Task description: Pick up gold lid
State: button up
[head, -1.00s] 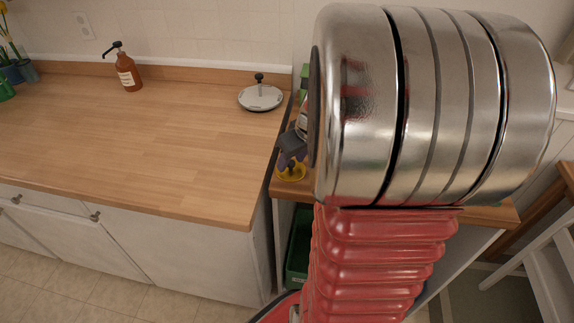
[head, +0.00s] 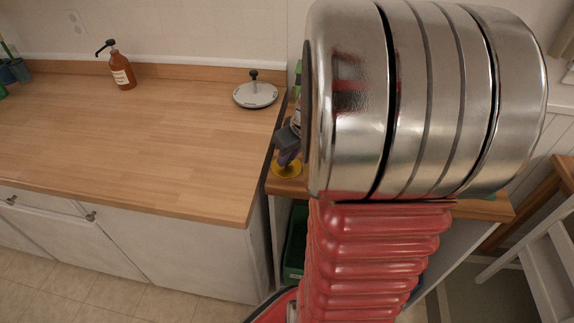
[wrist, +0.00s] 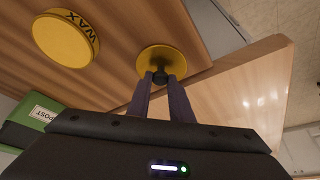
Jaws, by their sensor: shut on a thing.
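The gold lid is a round, flat yellow disc with a dark knob at its middle. It shows in the wrist view (wrist: 158,53) over the wooden surface and in the head view (head: 285,171) on the small wooden stand, right of the counter. My gripper (wrist: 161,80) is shut on the lid's dark knob, its two purple-grey fingers on either side of it. In the head view my gripper (head: 287,158) comes down on the lid from above, partly hidden behind my arm. I cannot tell whether the lid is clear of the surface.
A yellow tin marked WAX (wrist: 66,38) and a green box (wrist: 32,120) are near the lid. A grey lid (head: 255,94) with a black knob and a brown pump bottle (head: 121,70) stand on the counter (head: 130,150). The counter's middle is clear.

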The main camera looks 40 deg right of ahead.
grip_shut()
notch_tip(320, 180, up, 10)
dwell(0.5)
dwell(0.5)
